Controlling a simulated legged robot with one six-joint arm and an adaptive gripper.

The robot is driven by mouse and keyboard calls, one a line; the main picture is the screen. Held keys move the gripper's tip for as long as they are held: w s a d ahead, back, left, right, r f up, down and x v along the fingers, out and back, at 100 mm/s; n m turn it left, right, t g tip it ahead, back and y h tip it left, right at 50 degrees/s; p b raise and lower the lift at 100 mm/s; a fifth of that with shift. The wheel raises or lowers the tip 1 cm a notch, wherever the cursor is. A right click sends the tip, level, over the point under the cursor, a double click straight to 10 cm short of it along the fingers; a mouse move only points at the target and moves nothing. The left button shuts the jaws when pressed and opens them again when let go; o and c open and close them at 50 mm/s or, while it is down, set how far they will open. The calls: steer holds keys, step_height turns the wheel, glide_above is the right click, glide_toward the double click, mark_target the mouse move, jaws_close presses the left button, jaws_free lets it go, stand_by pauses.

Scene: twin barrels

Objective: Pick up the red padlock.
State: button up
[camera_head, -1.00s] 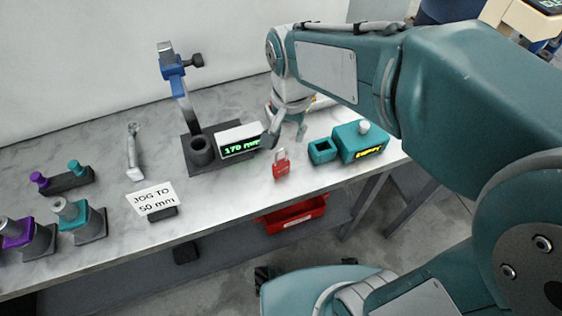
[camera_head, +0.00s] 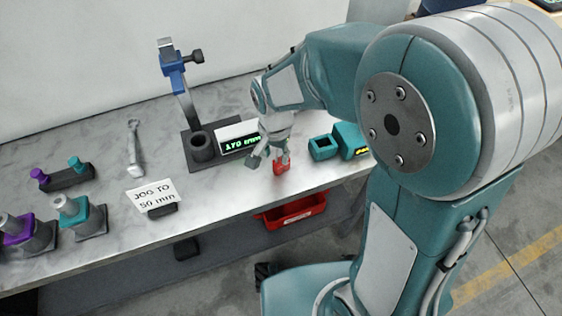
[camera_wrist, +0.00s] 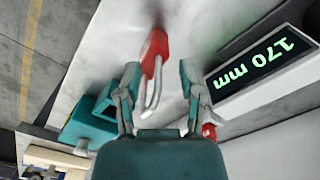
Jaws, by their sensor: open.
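The red padlock (camera_head: 281,165) is on the marble-topped bench near its front edge, just in front of the display box. In the wrist view the padlock (camera_wrist: 155,45) has a red body and a light metal shackle pointing toward my gripper. My gripper (camera_wrist: 158,75) is open, with one finger on each side of the shackle in that view. The fingers do not appear to touch the padlock. In the head view my gripper (camera_head: 269,158) is low over the bench at the padlock and covers its upper part.
A display box (camera_head: 237,136) reading 170 mm stands close behind. A teal open box (camera_head: 322,147) is to the right. A stand with a blue clamp (camera_head: 174,66) is behind left. A sign (camera_head: 152,195) is at left front. A red bin (camera_head: 297,210) is below the bench.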

steer(key=shift+f, duration=0.55)
jaws_close()
steer(key=shift+r, duration=0.1)
